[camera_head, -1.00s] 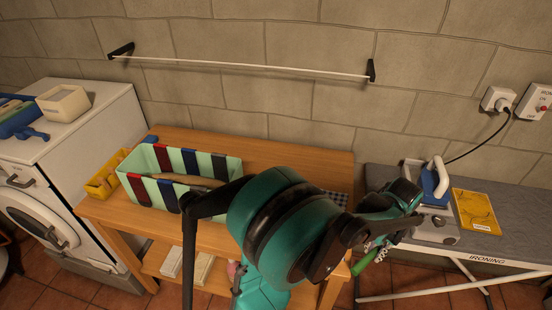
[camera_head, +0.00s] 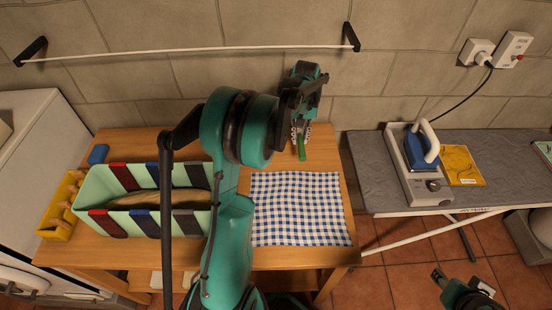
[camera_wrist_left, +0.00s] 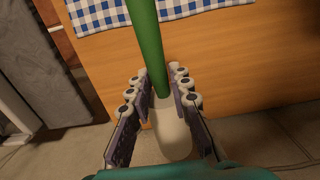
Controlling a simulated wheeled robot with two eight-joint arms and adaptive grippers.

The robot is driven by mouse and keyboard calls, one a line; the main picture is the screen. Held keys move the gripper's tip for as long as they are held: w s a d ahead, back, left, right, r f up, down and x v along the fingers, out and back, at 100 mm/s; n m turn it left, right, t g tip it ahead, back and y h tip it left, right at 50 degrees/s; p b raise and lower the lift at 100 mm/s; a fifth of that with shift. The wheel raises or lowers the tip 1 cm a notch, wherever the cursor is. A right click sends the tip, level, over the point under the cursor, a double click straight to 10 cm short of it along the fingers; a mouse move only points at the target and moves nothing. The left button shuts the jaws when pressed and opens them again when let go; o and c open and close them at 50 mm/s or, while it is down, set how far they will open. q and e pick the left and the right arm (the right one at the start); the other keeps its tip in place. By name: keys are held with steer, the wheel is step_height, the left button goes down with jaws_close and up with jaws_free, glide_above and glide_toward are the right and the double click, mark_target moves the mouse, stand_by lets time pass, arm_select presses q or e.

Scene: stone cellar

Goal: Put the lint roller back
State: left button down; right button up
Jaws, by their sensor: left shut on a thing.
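My left gripper (camera_wrist_left: 160,105) is shut on the lint roller, whose green handle (camera_wrist_left: 148,45) sticks out past the fingers and whose pale roller end (camera_wrist_left: 172,135) lies between them. In the head view the left gripper (camera_head: 300,128) is over the back right of the wooden table, with the green handle (camera_head: 301,148) pointing toward the checked cloth. The roller end is mostly hidden there by the gripper. My right gripper (camera_head: 462,288) is at the bottom right, low over the floor, its jaws unclear.
A mint bin (camera_head: 92,192) with coloured stripes holds a long brown thing, partly behind my left arm. A blue-white checked cloth (camera_head: 300,210) lies on the table (camera_head: 130,145). A yellow tray (camera_head: 55,222) stands left. An iron (camera_head: 420,150) stands on the grey ironing board (camera_head: 375,160).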

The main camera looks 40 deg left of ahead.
arm_select(q)
steer(key=b, duration=0.2)
glide_above(276, 168)
step_height(276, 168, down, 6)
steer(key=shift+r, duration=0.15)
steer(key=shift+f+b, duration=0.85)
steer(key=shift+f, duration=1.1)
steer(key=shift+s+f, duration=0.1)
steer(key=shift+f, duration=0.05)
steer(key=c, duration=1.4)
jaws_free()
